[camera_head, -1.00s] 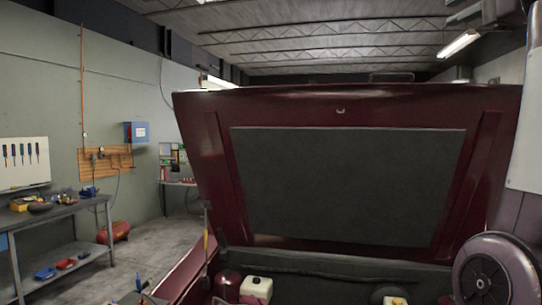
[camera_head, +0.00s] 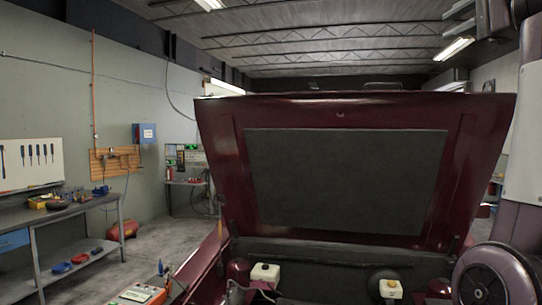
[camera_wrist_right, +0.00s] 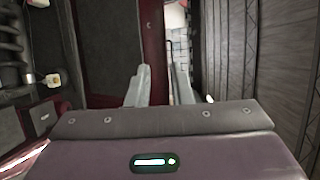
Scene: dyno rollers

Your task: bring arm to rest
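My right arm (camera_head: 522,130) rises along the right edge of the head view. My right gripper (camera_head: 459,19) is raised near the ceiling at the top right, its fingers pointing left. In the right wrist view the two grey fingers of my right gripper (camera_wrist_right: 160,88) stand apart with nothing between them, so it is open and empty. My left gripper is in neither view.
A workbench (camera_head: 70,213) stands at the left wall. Bare floor (camera_head: 165,240) lies between bench and car.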

